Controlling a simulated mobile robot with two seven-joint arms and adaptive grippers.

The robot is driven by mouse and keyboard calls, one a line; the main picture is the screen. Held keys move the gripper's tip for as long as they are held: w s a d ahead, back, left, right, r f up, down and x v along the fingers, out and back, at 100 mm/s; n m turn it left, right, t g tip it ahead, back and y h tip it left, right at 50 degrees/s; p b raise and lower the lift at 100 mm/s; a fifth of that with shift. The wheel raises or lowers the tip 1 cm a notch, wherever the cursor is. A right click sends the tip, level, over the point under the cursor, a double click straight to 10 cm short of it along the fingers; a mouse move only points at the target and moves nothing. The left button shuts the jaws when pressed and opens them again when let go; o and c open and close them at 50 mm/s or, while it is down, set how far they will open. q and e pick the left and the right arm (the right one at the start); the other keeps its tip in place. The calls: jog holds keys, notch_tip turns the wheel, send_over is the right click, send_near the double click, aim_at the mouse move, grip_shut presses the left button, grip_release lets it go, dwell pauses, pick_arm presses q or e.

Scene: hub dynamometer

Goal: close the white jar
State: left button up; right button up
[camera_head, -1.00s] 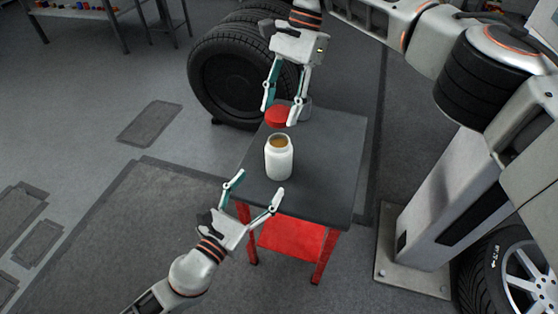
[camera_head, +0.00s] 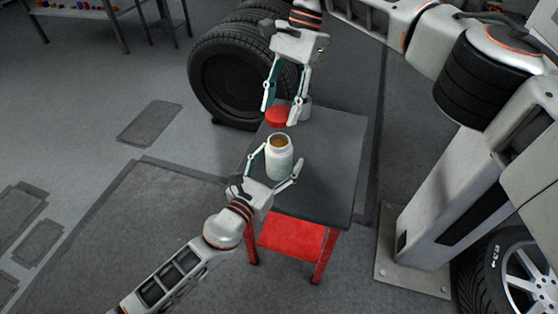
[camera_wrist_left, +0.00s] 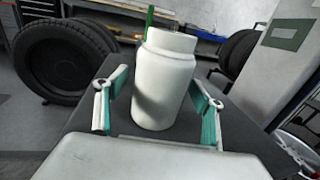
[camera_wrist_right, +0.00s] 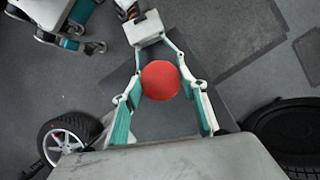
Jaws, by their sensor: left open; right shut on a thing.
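The white jar (camera_head: 279,160) stands upright and uncovered on the small dark table, its opening showing brown inside. It also shows in the left wrist view (camera_wrist_left: 164,82). My left gripper (camera_head: 274,167) is open, with its fingers on either side of the jar and a gap visible in the left wrist view. The red lid (camera_head: 277,117) is held by my right gripper (camera_head: 279,109), above the table and behind the jar. The lid also shows between the fingers in the right wrist view (camera_wrist_right: 160,80), where it covers much of what lies below.
The table (camera_head: 335,160) has a dark top and a red lower shelf (camera_head: 290,238). Large tyres (camera_head: 225,75) stand behind the table. The right part of the tabletop is clear.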

pick_arm(q)
jog(key=c, duration=1.7)
pick_arm(e)
send_over(281, 144)
jog(key=shift+f, duration=2.45)
jog(key=shift+f, duration=0.1)
jog(key=shift+f, duration=0.8)
jog(key=shift+f, duration=0.55)
pick_arm(q)
grip_shut()
pick_arm(e)
jog(key=o, duration=0.7)
jog(key=shift+c, duration=0.2)
